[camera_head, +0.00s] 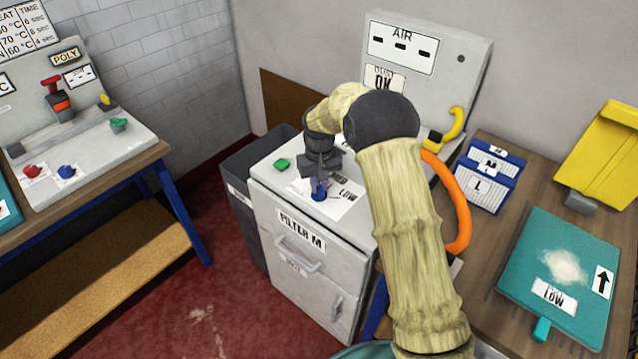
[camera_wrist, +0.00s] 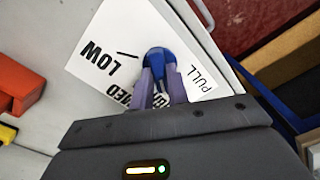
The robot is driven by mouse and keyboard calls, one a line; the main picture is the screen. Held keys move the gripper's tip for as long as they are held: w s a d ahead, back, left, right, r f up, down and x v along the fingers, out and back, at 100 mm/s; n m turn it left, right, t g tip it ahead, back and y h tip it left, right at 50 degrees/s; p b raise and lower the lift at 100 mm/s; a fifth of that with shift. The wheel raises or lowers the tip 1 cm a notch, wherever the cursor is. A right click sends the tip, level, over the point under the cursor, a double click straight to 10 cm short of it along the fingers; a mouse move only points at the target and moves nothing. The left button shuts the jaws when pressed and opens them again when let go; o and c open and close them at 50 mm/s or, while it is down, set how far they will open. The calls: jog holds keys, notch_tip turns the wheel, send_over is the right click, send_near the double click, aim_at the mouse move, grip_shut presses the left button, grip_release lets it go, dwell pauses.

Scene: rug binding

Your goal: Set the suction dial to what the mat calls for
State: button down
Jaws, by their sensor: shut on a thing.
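The suction dial (camera_head: 319,193) is a blue knob on a white card (camera_head: 340,203) on top of the grey cabinet. In the wrist view the dial (camera_wrist: 157,56) sits between the fingers of my gripper (camera_wrist: 162,78), which is shut on it. The card (camera_wrist: 115,40) reads LOW, a partly covered word ending in ED, and a word like PULL or FULL. A black tick shows beside LOW. Where the dial points is unclear. The teal mat (camera_head: 520,262) lies on the right table; its label (camera_head: 553,296) reads LOW, and pale dust lies on it.
The cabinet's front (camera_head: 290,270) reads FILTER M and has handles. A green button (camera_head: 282,164) is left of the dial. An AIR panel (camera_head: 430,55) stands behind, with a yellow handle (camera_head: 453,125) and an orange hose (camera_head: 458,200). A dark bin (camera_head: 240,175) stands at left.

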jog(key=shift+m, duration=0.3)
jog(key=m+p, duration=0.2)
jog(key=m, duration=0.4)
jog(key=shift+r, duration=0.1)
jog(key=m+p, duration=0.1)
jog(key=m, duration=0.2)
jog(key=shift+m, duration=0.3)
jog(key=m+p, duration=0.1)
jog(key=m, duration=0.2)
jog(key=shift+m+p, duration=0.3)
jog(key=shift+p, duration=0.1)
jog(key=m+p, duration=0.2)
jog(key=m, duration=0.3)
jog(key=shift+m, duration=0.3)
jog(key=shift+m+p, duration=0.7)
jog(key=shift+m, duration=1.5)
jog(key=c, duration=1.4)
grip_release()
